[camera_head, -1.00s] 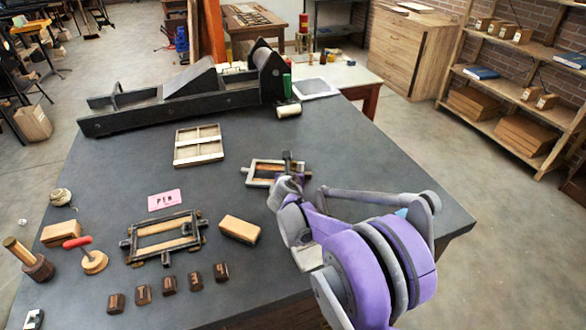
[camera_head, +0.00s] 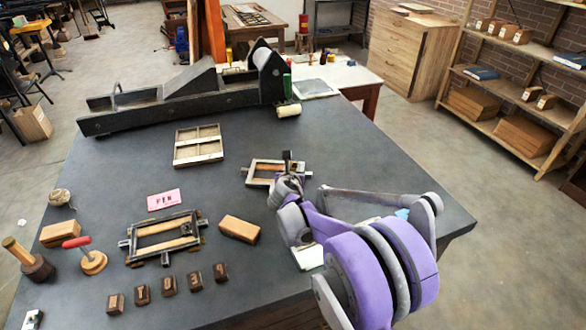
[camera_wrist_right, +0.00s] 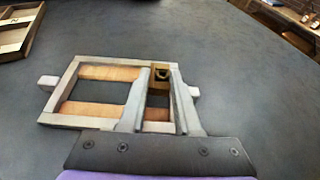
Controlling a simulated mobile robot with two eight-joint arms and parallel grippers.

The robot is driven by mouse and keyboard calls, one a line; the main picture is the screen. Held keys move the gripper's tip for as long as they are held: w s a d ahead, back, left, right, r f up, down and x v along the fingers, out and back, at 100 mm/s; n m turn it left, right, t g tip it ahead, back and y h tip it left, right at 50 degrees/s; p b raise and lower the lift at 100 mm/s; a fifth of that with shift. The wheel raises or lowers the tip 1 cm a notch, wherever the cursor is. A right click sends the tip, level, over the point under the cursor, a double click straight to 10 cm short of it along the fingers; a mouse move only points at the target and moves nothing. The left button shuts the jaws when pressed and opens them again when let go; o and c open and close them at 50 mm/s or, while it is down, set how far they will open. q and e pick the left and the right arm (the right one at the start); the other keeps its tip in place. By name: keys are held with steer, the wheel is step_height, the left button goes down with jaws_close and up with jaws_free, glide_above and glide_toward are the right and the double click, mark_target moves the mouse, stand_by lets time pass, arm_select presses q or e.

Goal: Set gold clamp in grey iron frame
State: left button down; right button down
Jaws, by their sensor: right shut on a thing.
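My right gripper (camera_wrist_right: 160,72) is shut on the gold clamp (camera_wrist_right: 160,78), a small gold block with a dark opening, held between the two fingertips. The pale grey iron frame (camera_wrist_right: 88,122) lies flat below them, with two orange-brown wooden bars inside it. The clamp shows over the frame's right part, near its far edge; I cannot tell whether it touches the frame. In the head view the right gripper (camera_head: 288,178) reaches over the right side of the same grey frame (camera_head: 247,181), and the fingers partly hide the clamp. My left gripper is not in view.
A darker frame with wooden bars (camera_head: 137,231) lies at left, near a wooden block (camera_head: 239,229) and several small dark blocks. A pale divided tray (camera_head: 198,155) and a long black press (camera_head: 180,108) stand farther back.

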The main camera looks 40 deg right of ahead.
steer(key=shift+f+b, duration=0.9)
steer(key=shift+f, duration=0.25)
stand_by(0.4)
steer(key=c, duration=0.5)
jaws_free()
steer(key=shift+r, duration=0.1)
steer(key=shift+r+p, duration=1.6)
steer(key=shift+r, duration=1.35)
